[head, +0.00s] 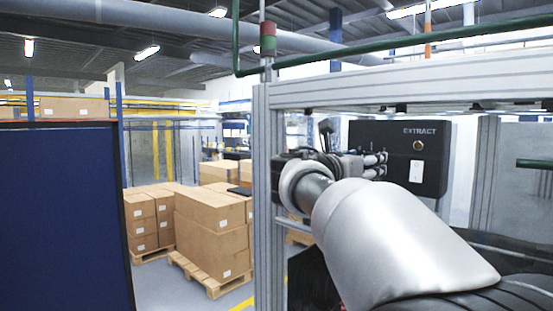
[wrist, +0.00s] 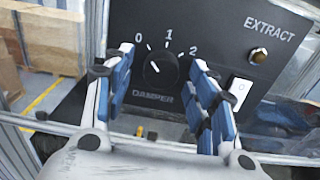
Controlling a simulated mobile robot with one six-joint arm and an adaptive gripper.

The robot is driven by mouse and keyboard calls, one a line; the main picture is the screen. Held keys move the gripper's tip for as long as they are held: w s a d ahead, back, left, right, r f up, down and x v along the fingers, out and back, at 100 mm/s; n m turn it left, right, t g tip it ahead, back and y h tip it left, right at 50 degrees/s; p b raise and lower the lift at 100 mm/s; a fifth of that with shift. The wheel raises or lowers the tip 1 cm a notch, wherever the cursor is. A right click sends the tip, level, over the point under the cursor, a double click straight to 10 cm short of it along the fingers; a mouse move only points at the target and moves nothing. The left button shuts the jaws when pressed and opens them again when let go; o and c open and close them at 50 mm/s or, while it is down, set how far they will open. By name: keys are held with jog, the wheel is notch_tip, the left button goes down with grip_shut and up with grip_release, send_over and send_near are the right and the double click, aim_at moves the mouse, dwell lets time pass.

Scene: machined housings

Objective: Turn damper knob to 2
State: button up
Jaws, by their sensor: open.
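The round black damper knob (wrist: 160,69) is on the dark panel in the wrist view, above the label DAMPER. Marks 0, 1 and 2 run around its top from left to right. A small pale mark shows on the knob's face, but I cannot tell surely which number it points to. My gripper (wrist: 161,76) is open, with one blue-padded finger on each side of the knob in the picture. I see no contact with the knob. In the head view my gripper (head: 376,165) is in front of the panel's left part, and the knob is hidden behind it.
The dark control box (head: 428,142) reads EXTRACT and also carries a brass-coloured button (wrist: 259,55) and a white rocker switch (wrist: 239,89). An aluminium frame post (head: 268,190) stands left of my arm. Stacked cartons (head: 212,232) on pallets stand farther back.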

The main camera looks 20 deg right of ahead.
jog(key=shift+d, duration=0.1)
jog(key=shift+c, duration=0.3)
jog(key=c, duration=1)
jog(key=shift+m+b, duration=0.35)
jog(key=shift+m, duration=0.15)
jog(key=m+b, duration=0.9)
jog(key=m, duration=0.7)
jog(key=shift+w+r+m+b, duration=0.1)
jog(key=shift+m+b, duration=0.2)
jog(key=shift+m, duration=0.4)
